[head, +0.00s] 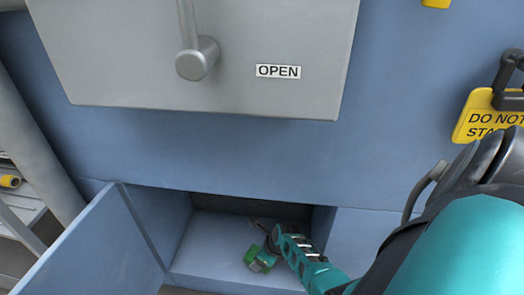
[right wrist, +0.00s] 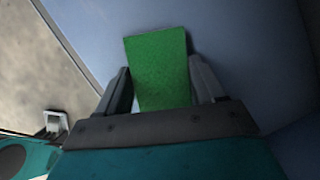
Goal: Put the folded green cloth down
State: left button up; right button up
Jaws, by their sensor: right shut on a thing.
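The folded green cloth (head: 255,262) is inside the open low compartment (head: 212,245), over its pale blue floor. My right gripper (head: 263,250) reaches into the compartment from the right and is shut on the cloth. In the right wrist view the cloth (right wrist: 160,62) stands out between the two dark fingers of the gripper (right wrist: 161,75) as a flat green rectangle. I cannot tell whether the cloth touches the floor. My left gripper is in neither view.
The compartment's door (head: 95,245) stands open at the left. Above is a grey panel with a handle (head: 197,60) and an "OPEN" label (head: 278,71). A yellow warning tag with a black lock (head: 485,118) hangs at the right. The compartment floor left of the cloth is clear.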

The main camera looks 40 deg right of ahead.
jog(key=shift+f+b, duration=0.35)
jog(key=shift+f, duration=0.05)
jog(key=shift+s+f, duration=0.1)
